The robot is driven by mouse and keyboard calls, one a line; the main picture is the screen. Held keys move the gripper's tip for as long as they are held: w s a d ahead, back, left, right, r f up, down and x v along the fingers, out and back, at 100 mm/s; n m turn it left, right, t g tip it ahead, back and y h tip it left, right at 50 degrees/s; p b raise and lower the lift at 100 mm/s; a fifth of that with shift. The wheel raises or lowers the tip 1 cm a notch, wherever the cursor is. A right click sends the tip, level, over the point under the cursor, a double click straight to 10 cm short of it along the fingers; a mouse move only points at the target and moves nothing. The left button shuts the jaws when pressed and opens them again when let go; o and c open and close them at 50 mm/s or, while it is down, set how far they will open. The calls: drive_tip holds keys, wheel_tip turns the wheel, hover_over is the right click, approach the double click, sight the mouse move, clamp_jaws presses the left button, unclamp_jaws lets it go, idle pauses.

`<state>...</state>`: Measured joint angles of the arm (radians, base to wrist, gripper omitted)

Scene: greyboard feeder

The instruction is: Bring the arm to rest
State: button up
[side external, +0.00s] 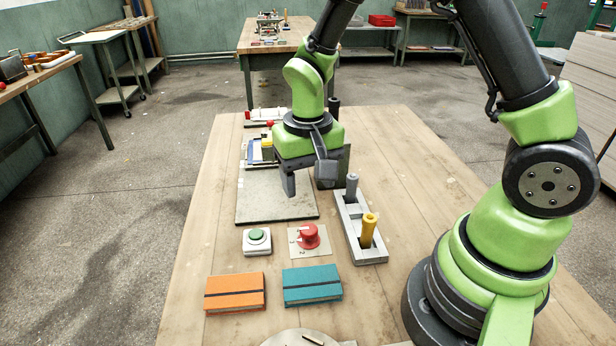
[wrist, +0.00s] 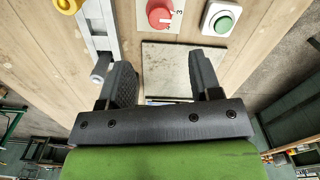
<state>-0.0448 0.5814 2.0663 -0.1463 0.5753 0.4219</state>
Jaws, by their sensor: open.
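My gripper (side external: 305,180) hangs over the right part of a grey board (side external: 262,205) on the wooden table (side external: 400,140). In the wrist view my gripper (wrist: 160,88) has its two dark fingers well apart, with nothing between them but the grey board (wrist: 165,62) beyond. The fingers look clear of the board in both views. The arm is bent, coming from its base at the right of the table.
A grey holder (side external: 372,255) with a grey peg and a yellow peg (side external: 368,228) stands right of the board. A green button (side external: 257,240), a red knob (side external: 309,236), an orange box (side external: 235,291) and a teal box (side external: 311,285) lie in front. Several small items sit behind.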

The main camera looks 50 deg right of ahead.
drive_tip(key=shift+r, duration=0.1)
drive_tip(key=s+r+n+t+y, duration=0.1)
drive_tip(key=s+r+t, duration=0.2)
drive_tip(key=s+r, duration=0.3)
drive_tip(key=s+a+r+n+t+y, duration=0.1)
drive_tip(key=s+r+t, duration=0.3)
drive_tip(key=r, duration=0.9)
drive_tip(key=s, duration=0.3)
drive_tip(key=shift+s+a, duration=0.2)
drive_tip(key=shift+s, duration=0.05)
